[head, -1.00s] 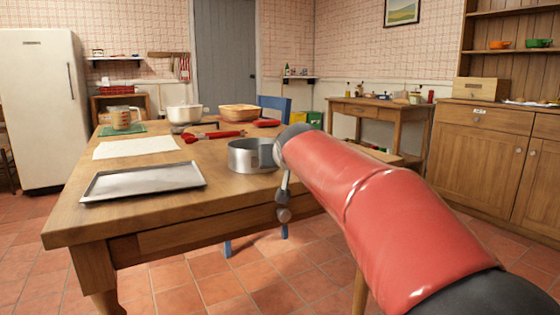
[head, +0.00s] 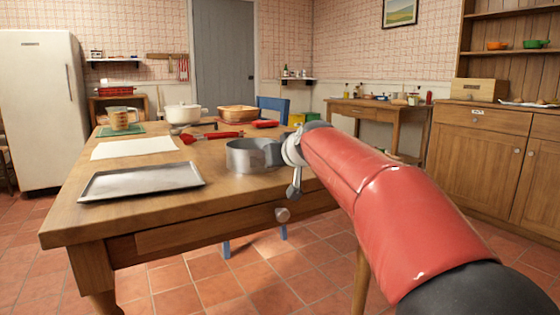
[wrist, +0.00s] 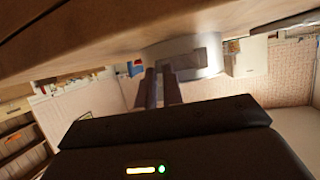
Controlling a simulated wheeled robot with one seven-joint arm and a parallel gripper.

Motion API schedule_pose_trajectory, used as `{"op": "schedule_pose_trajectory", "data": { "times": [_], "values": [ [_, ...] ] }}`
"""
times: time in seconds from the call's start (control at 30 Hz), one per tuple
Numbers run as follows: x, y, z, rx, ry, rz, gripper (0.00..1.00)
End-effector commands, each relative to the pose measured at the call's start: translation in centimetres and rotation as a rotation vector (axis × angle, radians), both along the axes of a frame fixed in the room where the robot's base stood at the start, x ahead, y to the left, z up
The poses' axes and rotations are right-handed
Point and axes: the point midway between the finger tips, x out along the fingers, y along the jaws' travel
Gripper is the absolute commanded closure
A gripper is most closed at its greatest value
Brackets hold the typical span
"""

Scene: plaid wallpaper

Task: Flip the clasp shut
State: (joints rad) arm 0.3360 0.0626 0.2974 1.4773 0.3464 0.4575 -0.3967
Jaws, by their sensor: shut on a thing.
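A round grey metal tin ring (head: 250,155) stands upright near the right edge of the wooden table (head: 75,215). In the wrist view the tin (wrist: 207,58) shows tilted, with the clasp (wrist: 184,58) as a flat greyish plate on its wall. My gripper (wrist: 160,70) reaches the clasp side of the tin, its two dark fingers close together. It is shut on the clasp at the fingertips, but the fingers hide the exact contact.
A baking tray (head: 142,181) and a white sheet (head: 135,147) lie left of the tin. A blue chair (head: 273,108) is at the far side.

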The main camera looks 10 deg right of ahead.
Motion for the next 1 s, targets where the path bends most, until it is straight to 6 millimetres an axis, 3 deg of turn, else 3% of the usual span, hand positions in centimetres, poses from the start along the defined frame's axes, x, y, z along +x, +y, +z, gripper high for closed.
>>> {"op": "schedule_pose_trajectory", "data": {
  "times": [0.03, 0.07, 0.2, 0.57, 1.0],
  "values": [
    [0.0, 0.1, -0.1, 0.0, 0.002, 0.001, 1.0],
    [0.0, 0.1, -0.1, 0.0, 0.002, 0.001, 0.88],
    [0.0, 0.1, -0.1, 0.0, 0.002, 0.001, 0.69],
    [-0.6, -0.1, 0.3, 0.0, -0.002, -0.001, 0.69],
    [-6.6, -0.8, 2.7, -0.001, 0.0, -0.001, 0.69]
  ]
}}
